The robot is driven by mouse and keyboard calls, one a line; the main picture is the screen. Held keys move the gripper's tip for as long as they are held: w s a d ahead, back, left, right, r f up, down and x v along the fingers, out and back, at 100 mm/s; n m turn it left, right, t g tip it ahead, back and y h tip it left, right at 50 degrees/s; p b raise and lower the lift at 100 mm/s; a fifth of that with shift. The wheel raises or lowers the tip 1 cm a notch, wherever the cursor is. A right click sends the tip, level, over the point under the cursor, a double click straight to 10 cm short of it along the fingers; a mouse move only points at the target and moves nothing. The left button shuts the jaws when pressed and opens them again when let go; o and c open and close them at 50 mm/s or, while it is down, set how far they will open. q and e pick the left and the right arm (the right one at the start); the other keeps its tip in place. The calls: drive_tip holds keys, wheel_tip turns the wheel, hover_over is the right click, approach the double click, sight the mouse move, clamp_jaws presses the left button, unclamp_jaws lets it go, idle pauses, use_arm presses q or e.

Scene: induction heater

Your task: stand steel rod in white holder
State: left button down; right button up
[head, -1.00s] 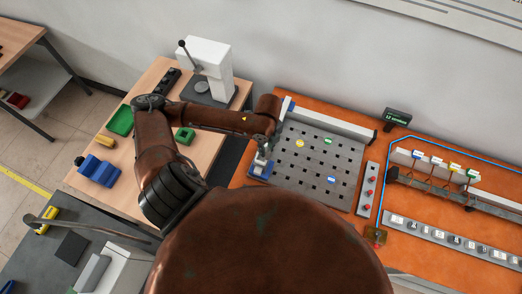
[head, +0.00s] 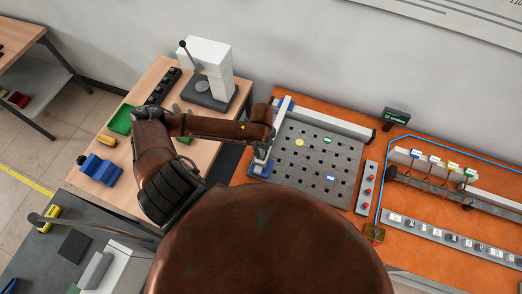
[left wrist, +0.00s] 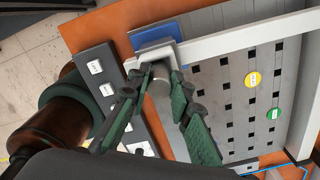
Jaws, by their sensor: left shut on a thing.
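I cannot tell whether the rod's lower end is inside the holder. My right gripper is not in view.
The grey perforated plate (head: 315,165) carries several coloured discs. A white bar (left wrist: 240,38) runs along its edge close to the gripper. A dark strip with white labels (left wrist: 106,88) lies close by. A box with red buttons (head: 367,188) stands right of the plate.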

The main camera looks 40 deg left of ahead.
sight(262, 151)
use_arm(q)
drive_tip(key=shift+f, duration=0.15)
drive_tip(key=c, duration=1.7)
unclamp_jaws()
drive_tip(key=shift+c, duration=0.2)
drive_tip(key=shift+r, duration=0.4)
wheel_tip(262, 151, up, 12)
drive_tip(key=b, duration=0.1)
drive_tip(key=shift+d+f, duration=0.1)
drive_tip(key=shift+f, duration=0.1)
